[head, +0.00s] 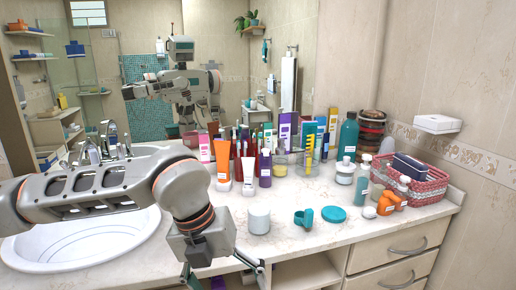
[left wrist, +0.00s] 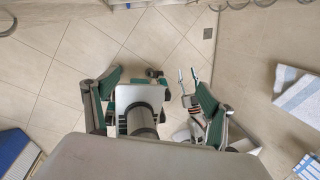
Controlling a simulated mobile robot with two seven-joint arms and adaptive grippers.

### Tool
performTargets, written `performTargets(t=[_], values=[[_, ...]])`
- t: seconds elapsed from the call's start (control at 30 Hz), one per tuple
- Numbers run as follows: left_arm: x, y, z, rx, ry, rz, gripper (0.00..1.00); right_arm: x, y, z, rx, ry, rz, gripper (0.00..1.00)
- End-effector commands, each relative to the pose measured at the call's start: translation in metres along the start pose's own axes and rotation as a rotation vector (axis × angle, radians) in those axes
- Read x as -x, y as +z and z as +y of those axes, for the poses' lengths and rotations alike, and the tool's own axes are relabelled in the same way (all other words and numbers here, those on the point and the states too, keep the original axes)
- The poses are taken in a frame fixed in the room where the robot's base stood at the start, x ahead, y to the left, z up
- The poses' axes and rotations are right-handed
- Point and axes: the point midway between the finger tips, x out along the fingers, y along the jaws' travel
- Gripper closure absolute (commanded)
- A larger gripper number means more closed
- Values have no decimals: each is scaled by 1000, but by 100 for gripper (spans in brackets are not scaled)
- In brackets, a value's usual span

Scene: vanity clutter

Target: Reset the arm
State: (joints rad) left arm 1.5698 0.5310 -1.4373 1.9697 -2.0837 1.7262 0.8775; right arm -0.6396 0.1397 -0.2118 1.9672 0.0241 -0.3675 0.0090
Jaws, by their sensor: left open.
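My left arm comes in from the left across the sink in the head view. Its gripper (head: 222,272) hangs pointing down at the front edge of the counter, partly cut off by the bottom of the picture. In the left wrist view the same gripper (left wrist: 156,88) has its two green-padded fingers spread wide with nothing held between them. The tiled floor and parts of my own body show beneath it.
The white sink (head: 75,252) lies under my left arm. A white jar (head: 259,219), a teal cup (head: 303,218) and a teal lid (head: 334,214) stand near the counter's front edge. Bottles and tubes crowd the back. A pink basket (head: 425,190) is at right. Drawers (head: 400,262) lie below.

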Motion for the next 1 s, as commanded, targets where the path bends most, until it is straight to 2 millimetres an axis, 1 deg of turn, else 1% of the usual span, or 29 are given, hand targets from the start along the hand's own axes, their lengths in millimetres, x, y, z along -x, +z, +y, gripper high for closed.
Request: performTargets(t=[0.03, 0.07, 0.1, 0.17, 0.2, 0.27, 0.3, 0.33, 0.4, 0.47, 0.5, 0.57, 0.63, 0.7, 0.77, 0.87, 0.9, 0.97, 1.0], values=[[-13, -18, -17, -32, -69, 66, 17, 0, 0, 0, 0, 0, 1, 60], [-19, -28, -28, -52, -116, 102, 17, 0, 0, 0, 0, 0, 0, 60], [-25, -42, -43, -76, -184, 152, 17, 1, 1, -1, -1, -1, -3, 60], [-31, -63, -67, -107, -297, 225, 17, 2, 4, -2, -2, -2, -7, 60], [-32, -77, -83, -122, -378, 270, 17, 3, 6, -2, -2, -3, -10, 60], [-30, -94, -105, -135, -501, 331, 17, 3, 7, -2, -2, -3, -12, 60], [-27, -105, -120, -137, -586, 368, 17, 2, 8, -2, -2, -3, -13, 60], [-24, -111, -130, -137, -649, 393, 17, 2, 8, -2, -2, -3, -14, 60], [-12, -123, -152, -121, -800, 444, 17, 2, 9, -3, -2, -4, -15, 60], [-1, -128, -167, -94, -929, 478, 17, 2, 9, -3, -2, -4, -16, 60], [8, -129, -176, -68, -1015, 497, 17, 2, 10, -3, -2, -4, -17, 60], [21, -127, -186, -19, -1141, 515, 17, 2, 10, -3, -2, -4, -17, 60], [36, -119, -194, 54, -1284, 526, 17, 2, 10, -3, -2, -4, -18, 60], [48, -105, -196, 144, -1419, 523, 17, 2, 10, -3, -2, -4, -18, 60], [56, -90, -194, 236, -1527, 512, 17, 2, 10, -3, -2, -4, -18, 60], [61, -59, -180, 415, -1682, 474, 17, 2, 10, -3, -2, -5, -17, 60], [59, -46, -171, 495, -1736, 451, 17, 2, 10, -3, -2, -4, -17, 60], [53, -25, -154, 624, -1804, 412, 17, 2, 9, -3, -2, -4, -16, 60], [46, -12, -141, 715, -1841, 382, 17, 2, 9, -3, -2, -4, -16, 60]])
